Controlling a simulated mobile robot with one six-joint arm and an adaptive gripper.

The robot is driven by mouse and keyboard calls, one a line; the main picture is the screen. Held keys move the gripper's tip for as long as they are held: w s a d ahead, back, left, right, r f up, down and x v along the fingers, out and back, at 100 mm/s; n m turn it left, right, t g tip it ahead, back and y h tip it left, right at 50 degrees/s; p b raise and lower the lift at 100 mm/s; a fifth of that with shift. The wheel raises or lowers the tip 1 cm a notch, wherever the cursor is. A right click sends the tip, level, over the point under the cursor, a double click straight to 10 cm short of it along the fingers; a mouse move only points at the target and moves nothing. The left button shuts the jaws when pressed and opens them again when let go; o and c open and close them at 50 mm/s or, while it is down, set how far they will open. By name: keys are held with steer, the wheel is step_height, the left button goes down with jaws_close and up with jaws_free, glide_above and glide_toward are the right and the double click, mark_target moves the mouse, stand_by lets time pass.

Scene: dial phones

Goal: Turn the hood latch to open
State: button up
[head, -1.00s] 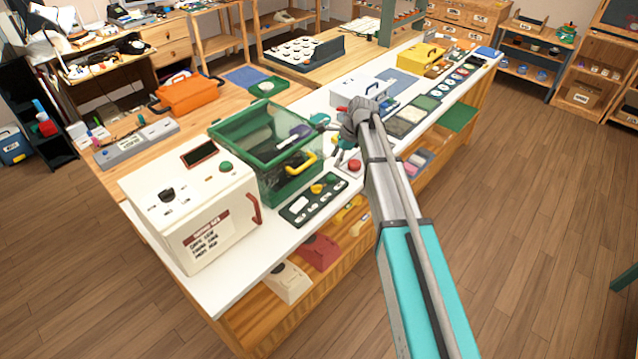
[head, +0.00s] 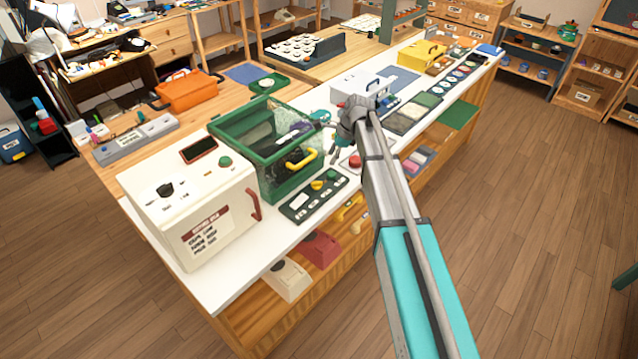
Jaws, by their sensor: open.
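The hood (head: 285,185) is a green-framed box with clear panes, standing on the white bench top beside the cream machine. A yellow handle (head: 303,160) is on its right front. A dark green control panel (head: 300,208) lies in front of it, with a yellow knob (head: 318,185) and a white plate. I cannot tell which part is the latch. My gripper (head: 334,142) is open, just right of the hood and above the bench, near a red button (head: 354,161). It appears apart from the handle and knob. My wrist partly hides the bench behind it.
The cream machine (head: 195,215) with a red handle stands at the bench's left end. A white case (head: 362,86) and yellow case (head: 421,55) stand farther back. Shelves beneath the bench hold several coloured items. The wooden floor (head: 520,200) at right is clear.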

mark_target(318, 182)
steer(key=shift+b+x, duration=5.3)
steer(key=shift+x, duration=0.7)
steer(key=shift+d, duration=0.1)
jaws_close()
